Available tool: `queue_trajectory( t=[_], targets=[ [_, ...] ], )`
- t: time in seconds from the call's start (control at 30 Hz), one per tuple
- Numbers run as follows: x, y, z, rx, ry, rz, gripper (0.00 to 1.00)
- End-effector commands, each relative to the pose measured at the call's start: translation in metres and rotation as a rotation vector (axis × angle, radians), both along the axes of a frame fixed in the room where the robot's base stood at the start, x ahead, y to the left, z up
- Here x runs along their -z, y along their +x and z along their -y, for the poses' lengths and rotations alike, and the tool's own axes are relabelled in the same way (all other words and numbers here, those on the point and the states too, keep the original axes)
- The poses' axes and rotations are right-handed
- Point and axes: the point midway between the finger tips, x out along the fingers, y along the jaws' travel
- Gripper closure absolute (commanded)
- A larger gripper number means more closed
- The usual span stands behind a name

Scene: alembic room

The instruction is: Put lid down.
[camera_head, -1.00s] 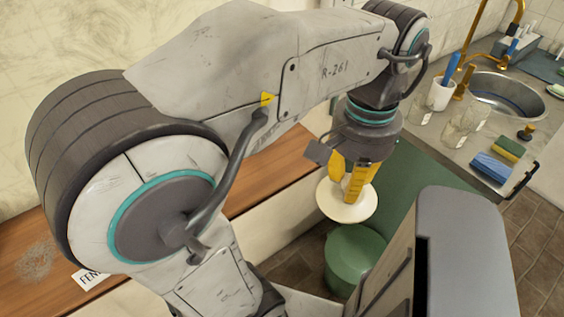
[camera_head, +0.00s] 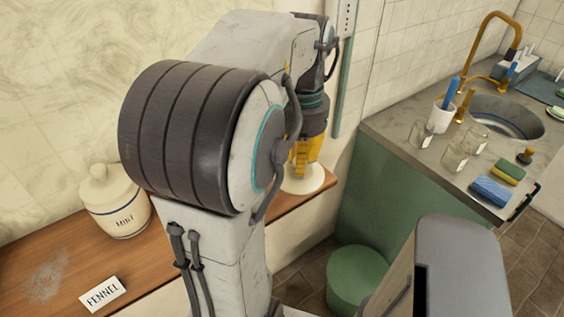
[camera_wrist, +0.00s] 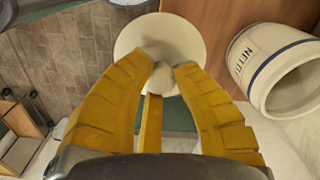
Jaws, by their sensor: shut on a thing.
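My gripper (camera_head: 302,172) is shut on the knob of a round cream lid (camera_head: 316,183). In the wrist view the yellow fingertips (camera_wrist: 166,70) close around the knob, and the lid (camera_wrist: 140,38) spreads flat behind them. The lid overlaps the edge of the wooden shelf (camera_wrist: 215,22) in that view; I cannot tell its height above it. A white jar (camera_wrist: 272,62) with a blue band and lettering stands to the right of the lid, apart from it, and appears open. My arm hides this jar in the head view.
A lidded jar marked MINT (camera_head: 125,222) and a FENNEL card (camera_head: 103,294) are on the wooden shelf (camera_head: 60,262) at left. A green round stool (camera_head: 356,280) stands on the floor. The counter (camera_head: 415,150) at right holds glass jars, sponges and a sink.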

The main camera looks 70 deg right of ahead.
Motion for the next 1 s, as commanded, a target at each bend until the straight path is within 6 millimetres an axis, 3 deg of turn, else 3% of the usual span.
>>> queue_trajectory(
  t=[0.27, 0.4, 0.67, 1.0],
  targets=[
    [-0.002, 0.048, 0.034, -0.005, 0.0, 0.0, 1.0],
    [0.021, 0.045, 0.032, 0.001, 0.002, -0.001, 1.0],
    [0.033, 0.044, 0.032, 0.001, 0.0, 0.0, 1.0],
    [0.065, 0.046, 0.033, 0.0, 0.002, 0.0, 1.0]
  ],
)
